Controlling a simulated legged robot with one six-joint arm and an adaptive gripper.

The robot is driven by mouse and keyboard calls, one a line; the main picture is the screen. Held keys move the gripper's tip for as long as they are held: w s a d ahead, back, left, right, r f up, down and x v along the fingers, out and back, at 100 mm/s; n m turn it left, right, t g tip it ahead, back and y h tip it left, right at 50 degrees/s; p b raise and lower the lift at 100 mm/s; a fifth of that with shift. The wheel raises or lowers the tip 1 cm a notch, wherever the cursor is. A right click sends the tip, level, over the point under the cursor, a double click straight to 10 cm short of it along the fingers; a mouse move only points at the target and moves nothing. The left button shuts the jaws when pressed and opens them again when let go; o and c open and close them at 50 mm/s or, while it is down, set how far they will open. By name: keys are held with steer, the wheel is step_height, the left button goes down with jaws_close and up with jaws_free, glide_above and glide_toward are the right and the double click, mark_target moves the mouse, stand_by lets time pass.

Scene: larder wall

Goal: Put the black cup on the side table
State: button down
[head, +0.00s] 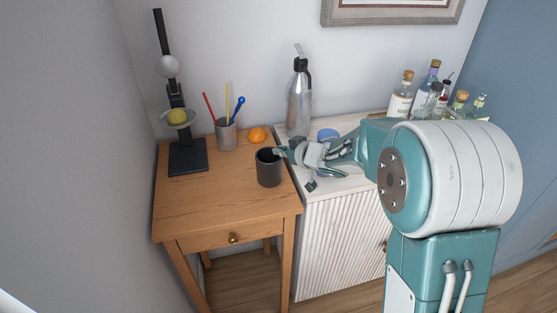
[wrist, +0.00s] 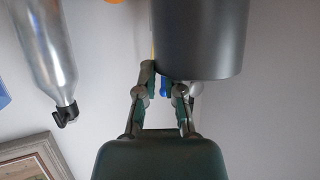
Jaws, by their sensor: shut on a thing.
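The black cup (head: 269,170) is upright over the right part of the wooden side table (head: 205,209). I cannot tell whether its base touches the top. My gripper (head: 281,153) reaches in from the right and is shut on the cup near its rim. In the wrist view, which looks upside down, the cup (wrist: 200,38) fills the top middle and my fingers (wrist: 165,78) meet its edge. The exact contact of the fingertips is partly hidden.
A grey pen cup (head: 226,135), an orange (head: 257,135) and a black stand (head: 188,157) occupy the table's back. Its front left is clear. A white cabinet (head: 337,240) adjoins on the right, with a steel flask (head: 299,100) and several bottles (head: 400,98).

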steer(key=f, duration=0.4)
steer(key=shift+w+a, duration=0.1)
steer(key=shift+w, duration=0.3)
steer(key=c, duration=0.8)
jaws_free()
steer(key=shift+o, duration=0.2)
steer(key=shift+d, duration=0.35)
